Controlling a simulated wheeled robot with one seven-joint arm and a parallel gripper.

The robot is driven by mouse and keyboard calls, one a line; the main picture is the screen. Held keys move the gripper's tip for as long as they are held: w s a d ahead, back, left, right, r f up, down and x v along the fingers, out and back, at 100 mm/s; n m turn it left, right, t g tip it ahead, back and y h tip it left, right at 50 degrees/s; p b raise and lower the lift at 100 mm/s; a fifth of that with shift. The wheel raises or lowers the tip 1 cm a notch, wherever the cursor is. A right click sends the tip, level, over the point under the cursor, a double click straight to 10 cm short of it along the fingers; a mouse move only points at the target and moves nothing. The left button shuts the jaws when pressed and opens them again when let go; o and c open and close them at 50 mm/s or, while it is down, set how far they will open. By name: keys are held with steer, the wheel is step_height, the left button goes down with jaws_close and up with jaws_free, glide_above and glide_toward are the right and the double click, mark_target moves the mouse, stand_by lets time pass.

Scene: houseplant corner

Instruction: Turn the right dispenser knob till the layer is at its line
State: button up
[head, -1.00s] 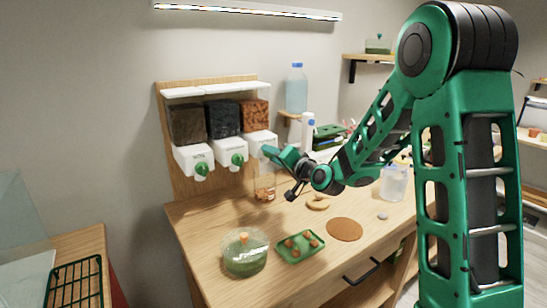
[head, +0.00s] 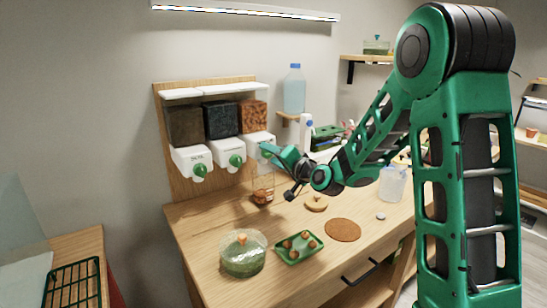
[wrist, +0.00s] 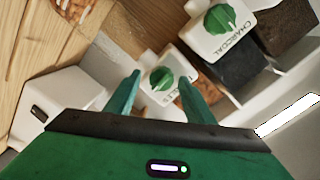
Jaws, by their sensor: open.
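The right dispenser (head: 258,141) is white, under a hopper of orange-brown bits (head: 253,116). Its green knob (wrist: 162,78) shows between the fingertips in the wrist view; in the head view my gripper hides it. My gripper (wrist: 160,88) is open, one finger on each side of the knob; I cannot tell whether either touches it. In the head view my gripper (head: 268,152) points at this dispenser's front. A clear jar (head: 262,188) stands below it on the table with an orange-brown layer low inside. Its line is too small to make out.
The charcoal dispenser's knob (head: 236,161) is close to the left, with the soil dispenser's knob (head: 200,170) beyond. On the table are a lidded glass bowl (head: 243,256), a green tray (head: 298,248) of brown balls and a brown round mat (head: 342,230).

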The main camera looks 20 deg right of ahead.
steer(key=shift+s, duration=0.25)
steer(key=f+v, duration=0.1)
steer(key=v, duration=0.9)
steer(key=shift+r, duration=0.45)
steer(key=shift+s, duration=0.1)
